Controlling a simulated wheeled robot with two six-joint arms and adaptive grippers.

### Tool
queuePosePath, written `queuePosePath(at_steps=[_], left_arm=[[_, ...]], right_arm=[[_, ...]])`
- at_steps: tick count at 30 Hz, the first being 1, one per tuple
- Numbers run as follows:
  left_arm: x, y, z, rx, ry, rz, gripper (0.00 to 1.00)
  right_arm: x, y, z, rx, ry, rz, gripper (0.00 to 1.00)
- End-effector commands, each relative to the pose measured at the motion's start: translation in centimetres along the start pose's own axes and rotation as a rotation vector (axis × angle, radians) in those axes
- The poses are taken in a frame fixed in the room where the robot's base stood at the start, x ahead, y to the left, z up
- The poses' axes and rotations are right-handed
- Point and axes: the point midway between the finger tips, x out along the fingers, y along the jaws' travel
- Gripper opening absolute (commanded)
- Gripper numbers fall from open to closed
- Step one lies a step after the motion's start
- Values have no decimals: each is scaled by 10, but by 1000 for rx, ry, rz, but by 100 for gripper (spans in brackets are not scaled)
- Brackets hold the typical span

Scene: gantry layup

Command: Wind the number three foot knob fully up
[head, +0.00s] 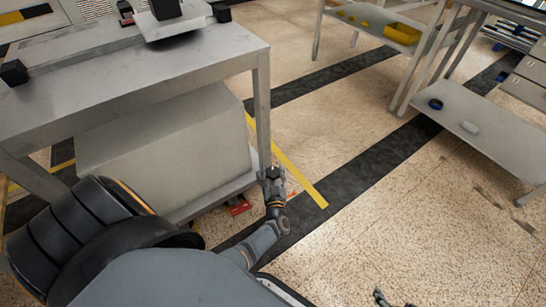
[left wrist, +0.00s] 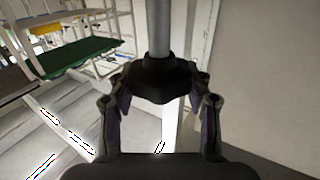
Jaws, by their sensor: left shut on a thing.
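My left gripper (head: 272,178) is at the bottom of the grey bench's front right leg (head: 263,115), close to the floor. In the left wrist view, the gripper (left wrist: 160,92) has its two fingers on either side of a black foot knob (left wrist: 160,78) and is shut on it. The knob sits at the end of a grey round post (left wrist: 159,28). No number shows on the knob. In the head view the knob is hard to make out behind the fingers. A small dark tip at the bottom edge looks like my right gripper (head: 381,298); most of it is out of frame.
The grey bench (head: 130,75) has a large pale box (head: 165,140) beneath it. A red item (head: 239,205) lies low beside the gripper. Yellow tape (head: 300,175) and dark strips mark the floor.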

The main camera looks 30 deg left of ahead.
Motion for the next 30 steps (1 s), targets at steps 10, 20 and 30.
queuePosePath(at_steps=[10,20,30], left_arm=[[0,0,0,0,1,0,73],[-6,0,1,-1,-1,1,73],[-65,0,1,-1,-1,0,73]], right_arm=[[0,0,0,0,1,0,73],[1,0,-1,2,3,1,73],[0,0,-1,1,2,1,73]])
